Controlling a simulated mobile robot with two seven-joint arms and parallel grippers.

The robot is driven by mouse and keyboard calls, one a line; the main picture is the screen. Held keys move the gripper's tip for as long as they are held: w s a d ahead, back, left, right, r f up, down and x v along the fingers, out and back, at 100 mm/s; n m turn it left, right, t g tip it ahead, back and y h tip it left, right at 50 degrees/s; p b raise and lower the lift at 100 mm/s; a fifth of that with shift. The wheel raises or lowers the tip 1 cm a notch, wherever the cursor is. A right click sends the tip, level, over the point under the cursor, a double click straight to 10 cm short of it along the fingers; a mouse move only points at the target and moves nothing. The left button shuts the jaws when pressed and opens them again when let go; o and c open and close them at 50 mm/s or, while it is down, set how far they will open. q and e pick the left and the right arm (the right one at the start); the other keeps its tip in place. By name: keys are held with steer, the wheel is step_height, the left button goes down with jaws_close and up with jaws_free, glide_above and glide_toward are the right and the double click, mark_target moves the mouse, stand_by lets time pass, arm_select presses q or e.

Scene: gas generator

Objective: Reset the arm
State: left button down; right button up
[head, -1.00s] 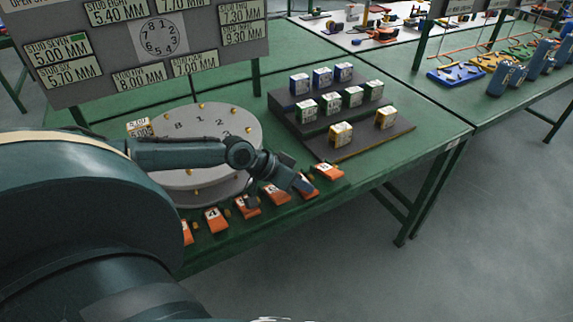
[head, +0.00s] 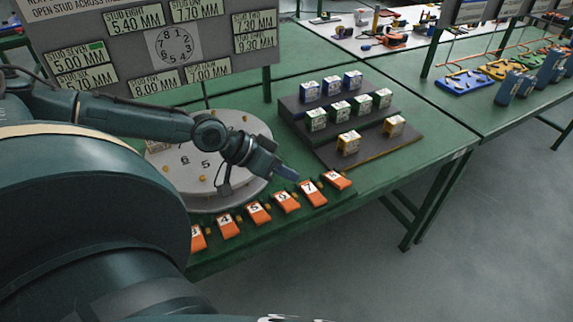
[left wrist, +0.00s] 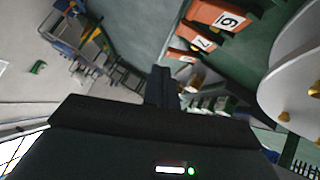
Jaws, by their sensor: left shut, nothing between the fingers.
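My left arm reaches in from the left in the head view, over the round grey numbered disc (head: 185,172). My left gripper (head: 286,172) is shut and empty, above the disc's right edge and close to the row of orange numbered blocks (head: 313,194). In the left wrist view the shut fingers (left wrist: 165,88) show at the centre, with orange blocks (left wrist: 222,18) above and the disc (left wrist: 295,90) at the right. My right gripper is not in view.
A stepped dark rack (head: 330,146) holds several small white-labelled boxes behind the gripper. A grey sign board (head: 110,50) with size labels stands behind the disc. Another green table (head: 500,110) with blue and yellow parts lies to the right.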

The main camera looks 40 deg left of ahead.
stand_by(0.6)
arm_select(q)
steer(key=s+d+f+m+t+h, duration=0.1)
steer(key=s+d+f, duration=0.2)
steer(key=d+f, duration=0.4)
steer(key=s+d+f+m+t, duration=0.1)
steer(key=s+d+f, duration=0.1)
steer(key=d+f, duration=0.5)
steer(key=s+d+f+n+t+y, duration=0.1)
steer(key=s+d+f+n+y, duration=0.1)
steer(key=s, duration=0.4)
steer(key=shift+s+d+f+y, duration=0.2)
steer(key=shift+d+f+y, duration=0.3)
steer(key=shift+f+y, duration=0.5)
